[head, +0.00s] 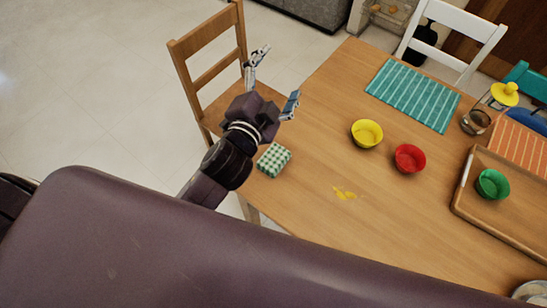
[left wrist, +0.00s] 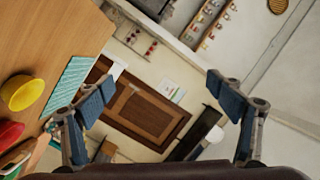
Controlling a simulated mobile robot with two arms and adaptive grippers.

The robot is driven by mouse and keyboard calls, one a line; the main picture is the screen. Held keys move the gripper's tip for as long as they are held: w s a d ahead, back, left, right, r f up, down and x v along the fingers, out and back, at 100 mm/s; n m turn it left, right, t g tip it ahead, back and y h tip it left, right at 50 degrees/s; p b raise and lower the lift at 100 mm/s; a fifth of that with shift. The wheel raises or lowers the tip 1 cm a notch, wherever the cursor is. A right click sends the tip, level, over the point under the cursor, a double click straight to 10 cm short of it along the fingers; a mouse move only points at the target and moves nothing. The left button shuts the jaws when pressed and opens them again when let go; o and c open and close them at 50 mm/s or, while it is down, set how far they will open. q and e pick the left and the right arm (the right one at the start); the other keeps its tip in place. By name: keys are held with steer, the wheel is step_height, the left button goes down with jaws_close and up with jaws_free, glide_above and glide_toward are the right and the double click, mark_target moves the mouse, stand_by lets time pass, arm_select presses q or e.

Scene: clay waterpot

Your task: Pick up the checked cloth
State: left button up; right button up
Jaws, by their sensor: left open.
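The green-and-white checked cloth (head: 274,160) lies folded on the wooden table (head: 310,150) near its left edge in the head view. My left gripper (head: 277,80) is open and empty, above and beyond the cloth, by the table's left edge and the wooden chair. The gripper and the cloth are apart. In the left wrist view the open fingers (left wrist: 165,115) stand wide with nothing between them, and the cloth does not show there. My right gripper is not in view.
A tray (head: 465,205) with a green bowl (head: 492,184) is at the right. A wooden chair (head: 208,62) stands at the left edge.

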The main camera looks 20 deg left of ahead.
arm_select(q)
steer(key=s+d+r+m+t+h, duration=0.1)
steer(key=s+d+r+m+h, duration=0.1)
steer(key=d+r+m+h, duration=1.2)
steer(key=s+d+m+g+h, duration=0.5)
steer(key=s+d+m+g, duration=0.25)
steer(key=d+m, duration=0.4)
steer(key=s+d+f+m+g+y, duration=0.25)
steer(key=s+f+m+g, duration=0.3)
steer(key=m+g, duration=0.5)
steer(key=m+y, duration=1.1)
steer(key=y, duration=0.7)
glide_above(277, 159)
steer(key=s+d, duration=0.1)
steer(key=shift+h, duration=0.25)
step_height(277, 159, down, 24)
steer(key=shift+d+r, duration=0.15)
steer(key=shift+a, duration=0.35)
step_height(277, 159, down, 2)
steer(key=shift+f+p, duration=0.1)
steer(key=shift+p, duration=0.3)
steer(key=f, duration=0.1)
steer(key=f+p, duration=0.1)
steer(key=f, duration=0.1)
steer(key=w+f+p, duration=0.1)
steer(key=f, duration=0.1)
steer(key=shift+a, duration=0.35)
steer(key=shift+f, duration=0.25)
steer(key=c, duration=1.2)
